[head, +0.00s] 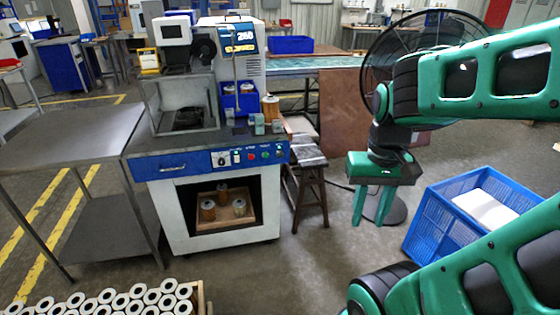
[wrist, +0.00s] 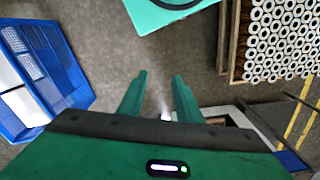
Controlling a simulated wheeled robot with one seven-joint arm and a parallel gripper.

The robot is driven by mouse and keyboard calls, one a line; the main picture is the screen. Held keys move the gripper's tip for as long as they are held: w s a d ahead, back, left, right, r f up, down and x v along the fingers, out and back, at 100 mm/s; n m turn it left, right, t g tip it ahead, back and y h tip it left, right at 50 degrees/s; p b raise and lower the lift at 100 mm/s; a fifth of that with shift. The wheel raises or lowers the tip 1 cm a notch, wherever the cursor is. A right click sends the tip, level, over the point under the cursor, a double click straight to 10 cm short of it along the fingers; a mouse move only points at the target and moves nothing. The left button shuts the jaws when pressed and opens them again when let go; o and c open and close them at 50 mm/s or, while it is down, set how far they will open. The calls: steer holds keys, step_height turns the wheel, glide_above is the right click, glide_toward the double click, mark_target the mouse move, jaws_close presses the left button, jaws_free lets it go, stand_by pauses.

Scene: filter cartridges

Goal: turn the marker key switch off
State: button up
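A laser marker machine (head: 215,215) stands left of centre in the head view. Its blue front panel (head: 185,166) carries a row of small controls. A dark rotary switch on a pale plate (head: 221,159) sits at the row's left end and looks like the key switch; its setting is too small to read. My gripper (head: 372,206) points down over the floor, right of the machine and well apart from the panel. Its two green fingers stand apart with nothing between them, also in the wrist view (wrist: 160,88).
Right of the panel switch are red and green buttons (head: 264,155). A wooden stool (head: 309,175) stands between machine and gripper. A blue crate (head: 425,215) is on the floor at right. A steel table (head: 75,135) adjoins the machine's left. White cartridges (head: 130,300) fill a box in front.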

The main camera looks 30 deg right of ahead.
mark_target(280, 155)
steer(key=shift+o, duration=1)
steer(key=shift+s+d+r, duration=0.1)
steer(key=shift+s+r, duration=0.05)
steer(key=shift+s, duration=0.15)
steer(key=w+d+f+n+t+h, duration=0.1)
steer(key=w+d+f+t+h, duration=0.2)
steer(key=w, duration=0.9)
steer(key=w+d+f+t, duration=0.25)
steer(key=w+d, duration=0.35)
steer(key=w, duration=0.5)
steer(key=w+d+f+n+t+h, duration=0.1)
steer(key=w+d+f+t+h, duration=0.2)
steer(key=w, duration=0.9)
steer(key=w+a+f+n+t, duration=0.1)
steer(key=w+a+f+t, duration=0.3)
steer(key=w+f+t, duration=0.75)
steer(key=w+d+f, duration=0.1)
steer(key=w, duration=0.3)
steer(key=w+d+f+g, duration=0.1)
steer(key=w, duration=0.2)
steer(key=w+d+g, duration=0.1)
steer(key=w, duration=0.3)
steer(key=shift+w+d+f+y, duration=0.2)
steer(key=shift+w+f+y, duration=0.15)
steer(key=shift+f+y, duration=0.05)
steer(key=shift+c, duration=0.4)
steer(key=c, duration=1)
